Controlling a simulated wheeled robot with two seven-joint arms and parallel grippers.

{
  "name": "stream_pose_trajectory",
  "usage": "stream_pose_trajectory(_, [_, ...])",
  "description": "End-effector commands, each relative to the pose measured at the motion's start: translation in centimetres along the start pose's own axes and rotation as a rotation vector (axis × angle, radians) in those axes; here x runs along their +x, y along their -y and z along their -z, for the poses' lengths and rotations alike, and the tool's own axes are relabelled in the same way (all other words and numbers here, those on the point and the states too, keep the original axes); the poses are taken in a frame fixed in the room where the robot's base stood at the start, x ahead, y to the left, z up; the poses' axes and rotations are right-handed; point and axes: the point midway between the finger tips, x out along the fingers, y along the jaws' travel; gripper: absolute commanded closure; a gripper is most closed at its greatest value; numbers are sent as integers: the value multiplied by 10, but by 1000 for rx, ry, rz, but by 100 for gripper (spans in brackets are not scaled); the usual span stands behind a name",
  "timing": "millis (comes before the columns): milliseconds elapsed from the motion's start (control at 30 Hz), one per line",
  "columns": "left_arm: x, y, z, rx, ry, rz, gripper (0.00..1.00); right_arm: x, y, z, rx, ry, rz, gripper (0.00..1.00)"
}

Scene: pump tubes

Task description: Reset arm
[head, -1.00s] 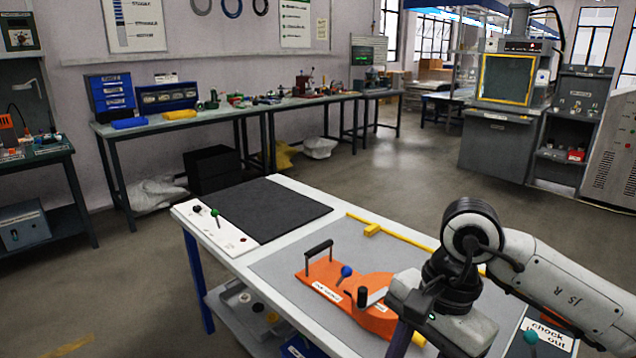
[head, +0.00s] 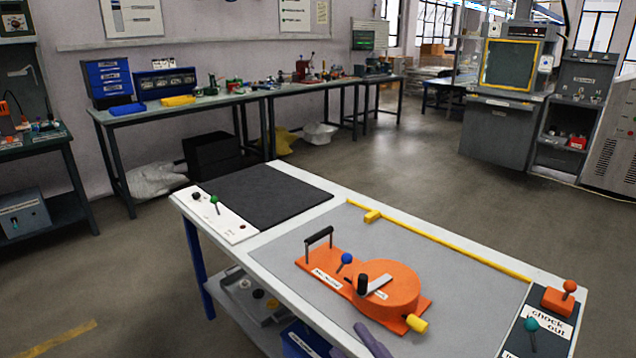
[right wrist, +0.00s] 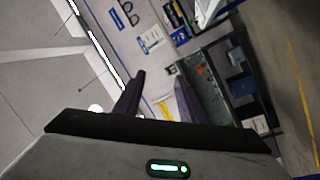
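My right gripper shows in the head view as purple-grey fingertips (head: 350,338) at the bottom edge, in front of the orange pump fixture. In the right wrist view its two dark fingers (right wrist: 158,85) stand apart with nothing between them, so it is open and empty. The wrist camera looks past them at the wall and a bench. My left gripper is in neither view. The orange pump fixture (head: 385,288) sits on the grey mat, with a black handle, a blue knob and a yellow end piece.
The work table (head: 255,246) carries a black pad (head: 262,200), a white panel with a green lever (head: 215,204), a yellow rail (head: 455,241) and a dark panel (head: 540,325) with a teal knob and orange piece. Floor around the table is clear.

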Motion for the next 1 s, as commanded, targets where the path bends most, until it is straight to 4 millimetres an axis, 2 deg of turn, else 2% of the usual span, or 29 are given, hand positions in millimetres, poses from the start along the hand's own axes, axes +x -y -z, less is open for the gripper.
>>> stream_pose_trajectory(33, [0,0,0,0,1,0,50,-21,18,-30,124,128,19,63])
stream_pose_trajectory(100, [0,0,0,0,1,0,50,-52,42,-68,285,295,39,63])
stream_pose_trajectory(167, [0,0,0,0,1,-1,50,-82,64,-94,416,431,55,63])
stream_pose_trajectory(200, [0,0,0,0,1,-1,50,-104,80,-108,499,519,64,63])
stream_pose_trajectory(300, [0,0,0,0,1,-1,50,-157,117,-134,680,716,81,63])
stream_pose_trajectory(400, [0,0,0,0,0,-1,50,-202,146,-145,818,868,91,63])
stream_pose_trajectory(500, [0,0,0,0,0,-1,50,-234,165,-149,908,970,96,63])
stream_pose_trajectory(533, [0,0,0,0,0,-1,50,-240,169,-149,927,990,96,63])
stream_pose_trajectory(1000, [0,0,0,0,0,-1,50,-240,169,-149,927,990,96,63])
